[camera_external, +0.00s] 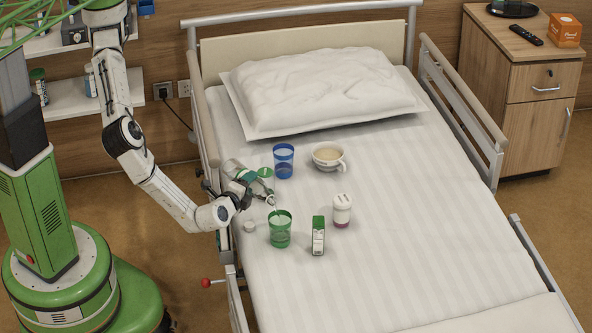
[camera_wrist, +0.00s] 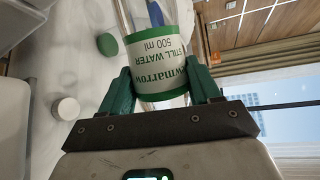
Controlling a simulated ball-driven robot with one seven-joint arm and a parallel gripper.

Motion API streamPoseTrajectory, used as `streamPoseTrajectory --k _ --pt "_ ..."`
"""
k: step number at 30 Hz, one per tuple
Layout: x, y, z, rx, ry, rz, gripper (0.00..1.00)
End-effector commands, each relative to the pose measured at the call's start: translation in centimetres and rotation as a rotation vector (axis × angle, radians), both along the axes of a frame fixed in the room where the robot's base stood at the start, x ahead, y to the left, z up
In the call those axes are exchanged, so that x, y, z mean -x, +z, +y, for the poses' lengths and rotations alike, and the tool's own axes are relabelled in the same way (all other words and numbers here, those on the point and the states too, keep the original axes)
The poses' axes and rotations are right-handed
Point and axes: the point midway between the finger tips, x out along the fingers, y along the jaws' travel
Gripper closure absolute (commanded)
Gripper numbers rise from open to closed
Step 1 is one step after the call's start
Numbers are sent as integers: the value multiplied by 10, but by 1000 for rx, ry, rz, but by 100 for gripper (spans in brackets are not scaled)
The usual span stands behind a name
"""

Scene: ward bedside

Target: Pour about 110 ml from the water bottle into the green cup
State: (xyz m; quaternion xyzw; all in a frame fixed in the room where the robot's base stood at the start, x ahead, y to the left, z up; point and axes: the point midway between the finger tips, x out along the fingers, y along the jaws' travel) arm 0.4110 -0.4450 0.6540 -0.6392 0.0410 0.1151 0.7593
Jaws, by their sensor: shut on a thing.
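My gripper (camera_external: 246,186) is shut on the clear water bottle (camera_external: 232,167), around its green and white label. In the wrist view my gripper's fingers (camera_wrist: 162,92) press both sides of the bottle (camera_wrist: 158,60), whose label reads "STILL WATER 500 ml". The bottle is tipped, its mouth low and to the right, just above the green cup (camera_external: 280,234). A thin pale streak shows between the mouth and the cup, apparently water. The cup stands upright on the bed; its water level is hard to tell. The cup does not show clearly in the wrist view.
A blue cup (camera_external: 284,161) and a two-tone bowl-like mug (camera_external: 328,156) stand behind. A small white round thing (camera_external: 249,226) lies left. A bed rail (camera_external: 208,150) runs beside my arm.

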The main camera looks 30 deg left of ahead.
Motion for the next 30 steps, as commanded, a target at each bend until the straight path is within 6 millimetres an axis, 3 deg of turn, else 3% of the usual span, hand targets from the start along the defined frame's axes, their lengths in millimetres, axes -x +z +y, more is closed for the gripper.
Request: streamPoseTrajectory --k 18,20,21,24,30 --pt "0 1 0 -8 0 -3 79" --pt "0 -9 2 71 -3 17 79" --pt "0 1 2 157 -4 39 79" --pt "-3 6 8 324 -6 84 79" --pt "-5 -4 8 403 0 110 79"
